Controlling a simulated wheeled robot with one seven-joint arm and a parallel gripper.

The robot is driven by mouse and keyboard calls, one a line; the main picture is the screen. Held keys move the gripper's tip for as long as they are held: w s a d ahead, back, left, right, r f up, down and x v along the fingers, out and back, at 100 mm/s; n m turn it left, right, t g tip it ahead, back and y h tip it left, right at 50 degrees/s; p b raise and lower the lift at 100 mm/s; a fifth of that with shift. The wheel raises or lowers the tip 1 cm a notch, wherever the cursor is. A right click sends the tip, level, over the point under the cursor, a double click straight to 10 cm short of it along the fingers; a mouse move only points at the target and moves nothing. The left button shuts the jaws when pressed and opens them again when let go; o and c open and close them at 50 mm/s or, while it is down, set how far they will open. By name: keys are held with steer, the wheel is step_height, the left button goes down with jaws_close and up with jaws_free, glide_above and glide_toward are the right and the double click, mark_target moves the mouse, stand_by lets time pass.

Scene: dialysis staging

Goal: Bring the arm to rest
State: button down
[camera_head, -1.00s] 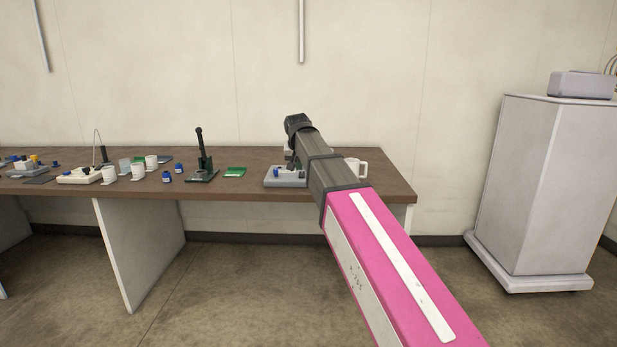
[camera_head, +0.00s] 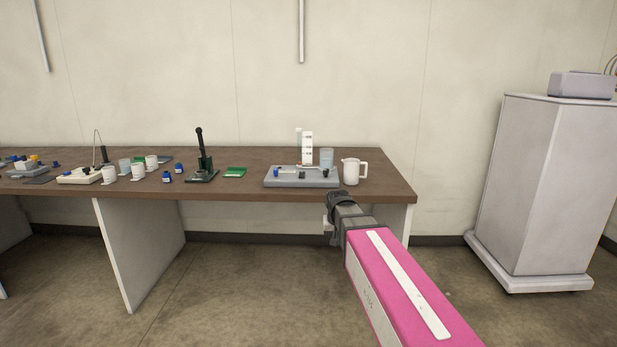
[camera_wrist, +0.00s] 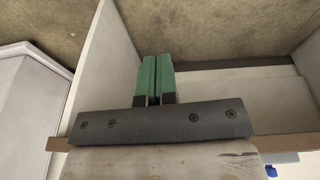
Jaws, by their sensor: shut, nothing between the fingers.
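My arm reaches in from the lower right in the head view, its dark end (camera_head: 342,207) in front of the table's front edge and below the white pitcher. In the wrist view my gripper (camera_wrist: 156,60) has two green fingers side by side with only a thin line between them. It is shut and holds nothing. The fingers point toward open floor, with pale table panels on both sides of the picture. In the head view the fingers are hidden or too small to make out.
The brown table (camera_head: 235,190) carries a grey tray (camera_head: 300,179), a white pitcher (camera_head: 354,172), a dark lever press (camera_head: 202,165), white cups (camera_head: 138,172) and small blue bottles (camera_head: 167,177). A grey cabinet (camera_head: 545,190) stands at the right. Floor between table and cabinet is clear.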

steer(key=s+d+f+g, duration=0.1)
steer(key=s+d+f, duration=0.3)
steer(key=s+f, duration=0.3)
steer(key=s+d+f+g, duration=0.1)
steer(key=s+d+f, duration=0.3)
steer(key=s+f, duration=0.4)
steer(key=shift+s+d, duration=0.4)
steer(key=shift+s, duration=0.2)
steer(key=c, duration=1.8)
jaws_free()
